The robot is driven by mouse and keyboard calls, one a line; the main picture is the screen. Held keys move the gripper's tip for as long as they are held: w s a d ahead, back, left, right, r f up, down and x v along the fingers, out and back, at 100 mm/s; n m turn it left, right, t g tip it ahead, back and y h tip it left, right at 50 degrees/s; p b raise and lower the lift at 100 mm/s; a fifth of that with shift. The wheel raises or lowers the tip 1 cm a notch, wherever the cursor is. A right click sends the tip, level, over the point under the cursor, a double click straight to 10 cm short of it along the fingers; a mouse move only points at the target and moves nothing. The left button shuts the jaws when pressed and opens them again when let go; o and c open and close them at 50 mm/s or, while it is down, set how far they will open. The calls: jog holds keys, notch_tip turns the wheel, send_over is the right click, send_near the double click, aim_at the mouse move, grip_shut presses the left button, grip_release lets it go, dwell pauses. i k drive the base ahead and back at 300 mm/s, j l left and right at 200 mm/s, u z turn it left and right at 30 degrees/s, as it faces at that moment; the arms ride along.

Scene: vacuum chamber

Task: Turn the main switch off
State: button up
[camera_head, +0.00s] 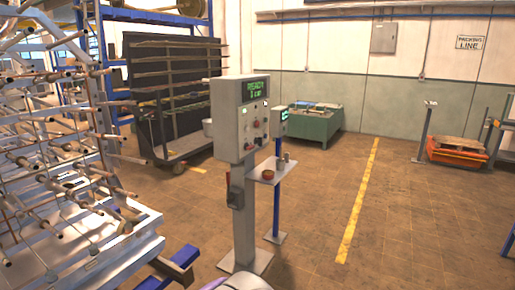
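A grey control box (240,118) stands on a post in the middle of the view. Its green-lit display (257,87) seems to read "READY" on its top line. Several small buttons, lamps and knobs sit on its front below the display. A dark box (236,194) is fixed to the post below. The control box's parts are too small for me to tell which is the main switch or how it is set. My gripper is not in view. A pale rounded part, which may be mine, shows at the bottom edge.
A small shelf (268,178) with a reddish bowl (268,174) juts right of the post. A blue post with a smaller display box (280,122) stands behind. A metal rack (75,180) fills the left. Open floor (420,230) lies to the right.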

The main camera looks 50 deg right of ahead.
aim_at(247, 146)
jog(key=z, duration=1.4)
jog(key=i+l, duration=0.75)
jog(key=i, duration=0.2)
jog(key=i+l+u, duration=0.15)
jog(key=i+l, duration=0.65)
jog(key=i, duration=0.15)
